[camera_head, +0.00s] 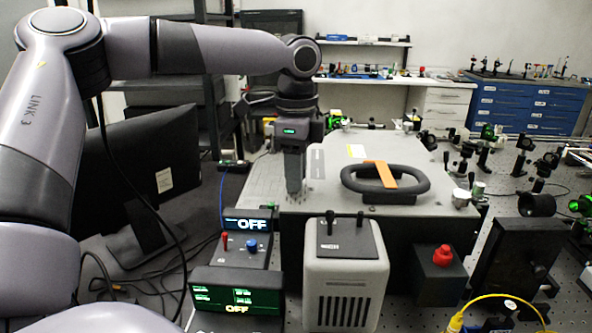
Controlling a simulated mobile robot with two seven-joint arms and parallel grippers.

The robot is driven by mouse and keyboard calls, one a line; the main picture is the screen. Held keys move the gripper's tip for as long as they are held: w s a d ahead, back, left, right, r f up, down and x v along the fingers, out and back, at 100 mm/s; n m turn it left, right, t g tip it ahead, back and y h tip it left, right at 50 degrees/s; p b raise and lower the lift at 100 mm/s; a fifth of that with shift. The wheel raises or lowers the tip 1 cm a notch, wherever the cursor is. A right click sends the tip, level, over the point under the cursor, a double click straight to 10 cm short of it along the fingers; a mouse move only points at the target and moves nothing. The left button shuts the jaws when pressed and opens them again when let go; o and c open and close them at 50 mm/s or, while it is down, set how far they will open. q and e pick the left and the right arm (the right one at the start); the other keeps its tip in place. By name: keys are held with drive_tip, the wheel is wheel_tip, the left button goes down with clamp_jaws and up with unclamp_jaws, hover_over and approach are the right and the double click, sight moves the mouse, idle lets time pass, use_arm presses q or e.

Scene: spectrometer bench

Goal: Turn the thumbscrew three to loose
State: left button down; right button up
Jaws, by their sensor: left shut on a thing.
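The spectrometer box has a flat grey lid (330,200) with a black oval handle (385,193) on top. My left gripper (294,192) points straight down at the lid's front left corner. It is shut on a thumbscrew there, which the fingers hide almost wholly. A silver thumbscrew (461,197) shows at the lid's front right corner, clear of my gripper. Which number each screw bears cannot be read. My right gripper is not in view.
In front of the box stand a grey vented unit (345,275), a red knob (443,255) on a black block, and two displays reading OFF (250,222). A dark monitor (140,170) stands left; optics crowd the right.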

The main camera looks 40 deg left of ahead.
use_arm(q)
drive_tip(key=n, duration=0.4)
drive_tip(key=shift+w+r, duration=0.1)
drive_tip(key=n, duration=0.4)
drive_tip(key=shift+a+n, duration=0.15)
drive_tip(key=shift+n, duration=0.25)
drive_tip(key=n, duration=0.3)
drive_tip(key=shift+n, duration=0.3)
drive_tip(key=n, duration=0.4)
drive_tip(key=shift+a, duration=0.1)
drive_tip(key=c, duration=0.8)
unclamp_jaws()
